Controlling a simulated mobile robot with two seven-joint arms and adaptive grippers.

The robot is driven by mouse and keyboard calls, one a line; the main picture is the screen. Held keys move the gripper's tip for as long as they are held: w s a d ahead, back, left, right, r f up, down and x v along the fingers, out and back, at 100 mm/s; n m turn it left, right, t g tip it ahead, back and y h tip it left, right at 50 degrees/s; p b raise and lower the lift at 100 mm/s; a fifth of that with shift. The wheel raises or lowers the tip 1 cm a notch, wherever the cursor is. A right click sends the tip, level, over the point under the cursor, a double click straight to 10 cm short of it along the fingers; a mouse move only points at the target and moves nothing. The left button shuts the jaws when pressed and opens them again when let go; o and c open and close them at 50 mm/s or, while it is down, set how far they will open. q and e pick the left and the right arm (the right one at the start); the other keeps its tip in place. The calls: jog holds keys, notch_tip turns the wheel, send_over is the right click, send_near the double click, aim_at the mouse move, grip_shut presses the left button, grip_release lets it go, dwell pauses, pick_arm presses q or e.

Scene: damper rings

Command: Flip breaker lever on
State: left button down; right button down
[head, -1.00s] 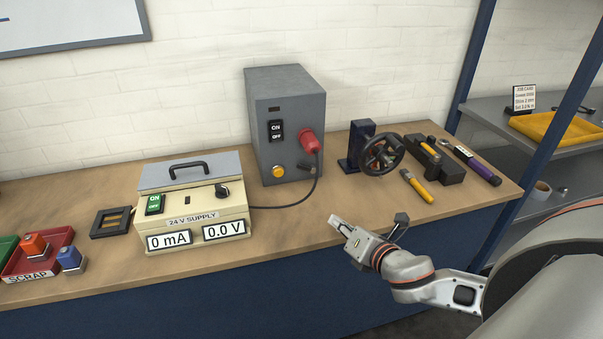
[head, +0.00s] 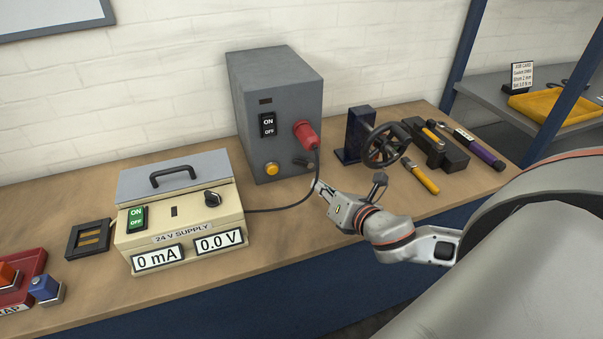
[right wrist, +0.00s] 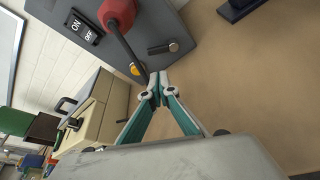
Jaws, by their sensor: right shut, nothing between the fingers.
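The grey box (head: 285,100) stands at the back of the bench. My left gripper is out of view.
The cable from the plug runs to the 24 V supply (head: 185,222), which reads 0 mA and 0.0 V. A handwheel (head: 384,145) and tools, including a yellow-handled one (head: 424,180), lie right of my gripper. A scrap tray (head: 15,300) is at far left.

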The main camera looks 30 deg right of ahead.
aim_at(302, 162)
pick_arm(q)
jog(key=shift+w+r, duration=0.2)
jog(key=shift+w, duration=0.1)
pick_arm(e)
jog(key=x, duration=1)
jog(key=shift+w, duration=0.1)
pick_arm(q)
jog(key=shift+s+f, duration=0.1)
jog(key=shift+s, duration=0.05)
pick_arm(e)
jog(key=shift+w, duration=0.1)
